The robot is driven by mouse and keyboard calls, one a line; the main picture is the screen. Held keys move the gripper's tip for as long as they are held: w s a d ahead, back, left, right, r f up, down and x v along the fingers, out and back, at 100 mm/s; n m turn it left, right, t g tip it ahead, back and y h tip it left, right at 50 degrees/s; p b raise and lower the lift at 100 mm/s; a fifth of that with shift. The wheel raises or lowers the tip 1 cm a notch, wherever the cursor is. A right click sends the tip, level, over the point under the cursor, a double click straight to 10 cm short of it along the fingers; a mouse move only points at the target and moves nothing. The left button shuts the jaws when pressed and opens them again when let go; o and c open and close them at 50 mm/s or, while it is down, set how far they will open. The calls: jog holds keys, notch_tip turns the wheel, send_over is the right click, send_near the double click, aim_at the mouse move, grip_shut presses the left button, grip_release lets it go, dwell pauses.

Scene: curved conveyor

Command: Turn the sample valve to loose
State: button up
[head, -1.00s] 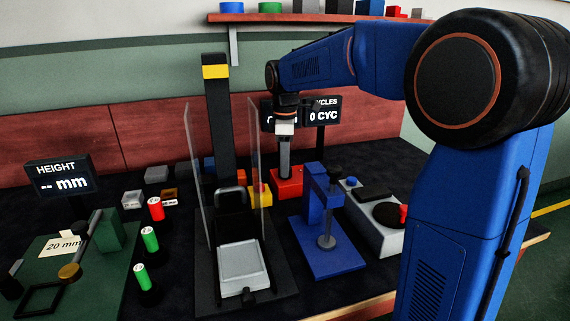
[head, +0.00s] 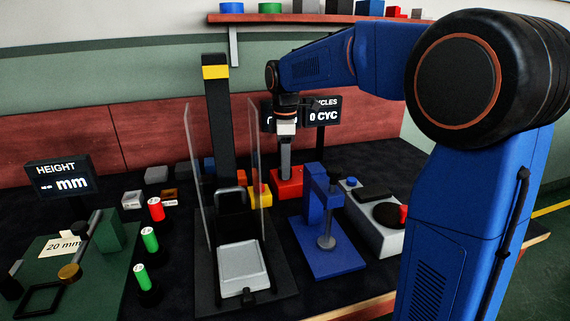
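I cannot make out a part marked as the sample valve. My gripper (head: 286,172) points straight down at a red block (head: 290,185) at the back of the bench, behind the blue stand. Its grey fingers look like one narrow bar, and their lower end meets or overlaps the top of the red block. I cannot tell whether they touch it, or whether anything is between them. A yellow block (head: 261,193) sits just left of the red block.
A black press (head: 218,130) with clear side panels stands left of my gripper. A blue stand (head: 313,237) is in front, and a grey box with a red knob (head: 404,213) is at right. A height display (head: 58,180) and green plate (head: 95,270) are at left.

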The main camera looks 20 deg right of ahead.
notch_tip(320, 180, up, 17)
jog(key=shift+r, duration=0.2)
dwell(0.5)
